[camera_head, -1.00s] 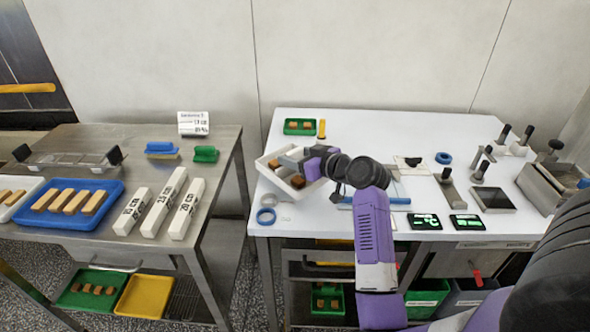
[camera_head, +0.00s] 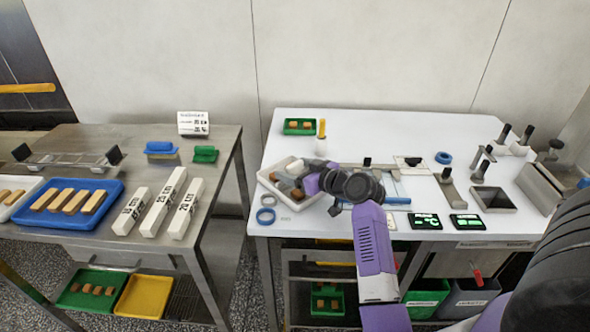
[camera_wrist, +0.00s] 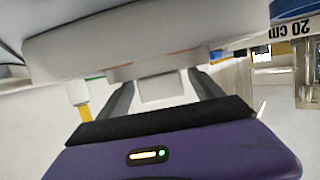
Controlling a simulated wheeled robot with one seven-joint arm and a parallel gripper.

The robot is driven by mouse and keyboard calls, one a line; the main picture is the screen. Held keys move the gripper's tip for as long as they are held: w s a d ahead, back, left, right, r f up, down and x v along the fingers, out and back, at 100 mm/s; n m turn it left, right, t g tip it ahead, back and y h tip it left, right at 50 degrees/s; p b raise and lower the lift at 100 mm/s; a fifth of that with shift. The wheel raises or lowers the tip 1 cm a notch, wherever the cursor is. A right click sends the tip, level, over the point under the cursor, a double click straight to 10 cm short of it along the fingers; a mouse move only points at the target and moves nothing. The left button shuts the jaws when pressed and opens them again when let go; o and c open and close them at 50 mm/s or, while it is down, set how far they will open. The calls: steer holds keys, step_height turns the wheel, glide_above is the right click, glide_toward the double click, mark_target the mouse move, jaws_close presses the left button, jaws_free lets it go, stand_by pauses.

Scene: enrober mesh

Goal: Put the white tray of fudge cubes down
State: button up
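The white tray (camera_head: 290,202) is at the front left of the white table, with brown fudge cubes (camera_head: 297,165) in it. My gripper (camera_head: 306,184) reaches in from the right at the tray's right side and hides part of it and its contents. In the wrist view the tray's pale body (camera_wrist: 150,40) fills the top, and my gripper's fingers (camera_wrist: 163,85) stand on either side of a white lug under it. The gripper looks shut on the tray. I cannot tell whether the tray's underside touches the table.
A green tray (camera_head: 300,127) stands behind. Scales, displays (camera_head: 425,221) and metal tools fill the right side. A steel table (camera_head: 225,150) with a blue tray (camera_head: 70,205) stands left, across a gap.

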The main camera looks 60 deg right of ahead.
steer(key=shift+r, duration=0.1)
steer(key=shift+s, duration=0.15)
steer(key=b+v, duration=0.1)
steer(key=v, duration=1)
steer(key=shift+s+a+r, duration=0.1)
steer(key=shift+s+r, duration=0.1)
steer(key=shift+s, duration=0.1)
